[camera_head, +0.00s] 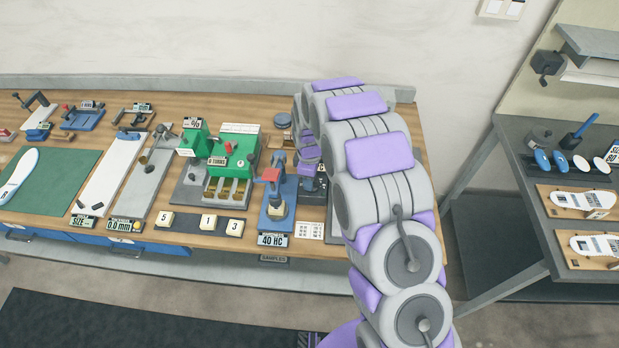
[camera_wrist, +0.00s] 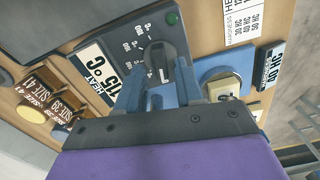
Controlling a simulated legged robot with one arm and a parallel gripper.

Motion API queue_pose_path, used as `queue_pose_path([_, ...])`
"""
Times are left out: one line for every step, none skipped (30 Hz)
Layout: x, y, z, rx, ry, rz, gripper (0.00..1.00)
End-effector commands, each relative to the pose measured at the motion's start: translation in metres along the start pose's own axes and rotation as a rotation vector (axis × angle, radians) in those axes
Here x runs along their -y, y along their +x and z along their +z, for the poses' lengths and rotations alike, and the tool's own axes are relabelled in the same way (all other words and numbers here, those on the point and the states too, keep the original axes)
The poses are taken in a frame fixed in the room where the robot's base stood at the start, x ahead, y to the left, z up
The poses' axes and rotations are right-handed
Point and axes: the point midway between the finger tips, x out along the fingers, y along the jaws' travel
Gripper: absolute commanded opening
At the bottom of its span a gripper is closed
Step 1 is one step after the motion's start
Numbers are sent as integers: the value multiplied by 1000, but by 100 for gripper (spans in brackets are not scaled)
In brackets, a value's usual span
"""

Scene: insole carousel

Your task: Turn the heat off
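The heat control is a dark grey box (camera_wrist: 128,40) with a round dial in the wrist view, beside a HEAT sign (camera_wrist: 92,72) marked in °C. Its knob (camera_wrist: 161,62) has a pale pointer line, and marks ring the dial. A green spot (camera_wrist: 172,18), perhaps a lamp, shows on the box. My gripper (camera_wrist: 160,84) has its fingers apart, one to each side of the knob. I cannot tell whether they touch it. In the head view the dark box (camera_head: 313,198) is partly hidden by my arm, and my fingertips are not clear.
A blue press-like device (camera_head: 278,197) with a 40 HC sign stands just left of the box. A green machine (camera_head: 238,150) stands farther left, behind several numbered blocks (camera_head: 207,221). A grey rack (camera_head: 520,170) with insoles is at the right.

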Motion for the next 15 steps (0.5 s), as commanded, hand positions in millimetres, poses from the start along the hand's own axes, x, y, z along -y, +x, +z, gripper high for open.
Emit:
queue_pose_path([0,0,0,0,0,-1,40])
queue_pose_path([0,0,0,0,0,-1,40])
queue_pose_path([0,0,1,1,1,-2,40])
queue_pose_path([0,0,1,1,1,-2,40])
queue_pose_path([1,1,1,1,1,-2,40])
queue_pose_path([1,1,1,1,1,-2,40])
queue_pose_path([1,0,1,1,1,-2,40])
queue_pose_path([1,0,1,1,1,-2,40])
queue_pose_path([1,-1,1,1,1,-2,40])
queue_pose_path([0,-3,1,0,1,-2,40])
queue_pose_path([0,-6,1,0,1,-1,40])
queue_pose_path([0,-10,0,-1,1,0,40])
queue_pose_path([0,-14,0,-1,1,1,40])
queue_pose_path([0,-19,0,-1,1,1,40])
queue_pose_path([0,-26,0,-1,1,1,40])
